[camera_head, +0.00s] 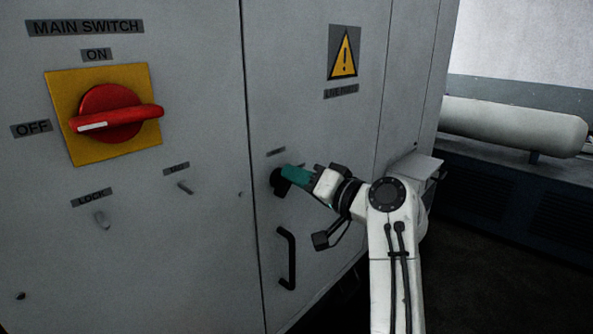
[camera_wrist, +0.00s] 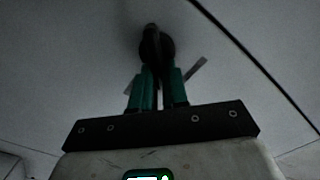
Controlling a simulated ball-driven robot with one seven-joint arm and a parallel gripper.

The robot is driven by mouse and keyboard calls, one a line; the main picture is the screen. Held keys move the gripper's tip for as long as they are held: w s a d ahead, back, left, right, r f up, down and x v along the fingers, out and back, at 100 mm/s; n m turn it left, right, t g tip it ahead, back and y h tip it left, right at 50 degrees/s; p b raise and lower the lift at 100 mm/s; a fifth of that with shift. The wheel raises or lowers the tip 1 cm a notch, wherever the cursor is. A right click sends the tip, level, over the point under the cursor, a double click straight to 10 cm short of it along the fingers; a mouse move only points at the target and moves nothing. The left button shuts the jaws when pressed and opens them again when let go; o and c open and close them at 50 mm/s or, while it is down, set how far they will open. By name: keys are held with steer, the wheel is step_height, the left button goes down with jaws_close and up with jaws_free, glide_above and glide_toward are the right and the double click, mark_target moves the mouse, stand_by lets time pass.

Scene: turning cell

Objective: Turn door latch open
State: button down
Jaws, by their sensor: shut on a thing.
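The door latch (camera_head: 276,183) is a small dark round knob on the grey cabinet door (camera_head: 325,135), below a small label. In the wrist view the latch (camera_wrist: 157,45) shows as a dark disc with a bar standing out of it. My gripper (camera_head: 287,175) has green fingers and reaches the latch from the right. In the wrist view my gripper (camera_wrist: 158,75) is shut on the latch's bar, with one finger on each side. The fingers hide part of the bar, so its exact angle is hard to tell.
A black door handle (camera_head: 287,258) sits below the latch. A red main switch (camera_head: 112,112) on a yellow plate is on the left panel, its white mark towards OFF. A warning sign (camera_head: 343,55) is above. A white cylinder (camera_head: 515,125) lies at the right.

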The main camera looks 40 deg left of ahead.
steer(key=shift+w+f+m+p, duration=0.15)
steer(key=shift+m+p, duration=0.7)
steer(key=shift+m, duration=0.65)
steer(key=shift+w+f+m+p, duration=0.15)
steer(key=shift+m+p, duration=0.75)
steer(key=shift+m, duration=0.6)
steer(key=shift+f+m+p, duration=0.15)
steer(key=shift+m+p, duration=0.7)
steer(key=shift+m, duration=0.65)
steer(key=c, duration=1.1)
jaws_free()
steer(key=shift+a+f, duration=0.1)
steer(key=shift+f, duration=0.05)
steer(key=shift+c, duration=0.2)
steer(key=d+b, duration=0.2)
steer(key=d, duration=0.8)
steer(key=shift+s+d, duration=0.4)
steer(key=shift+s, duration=0.05)
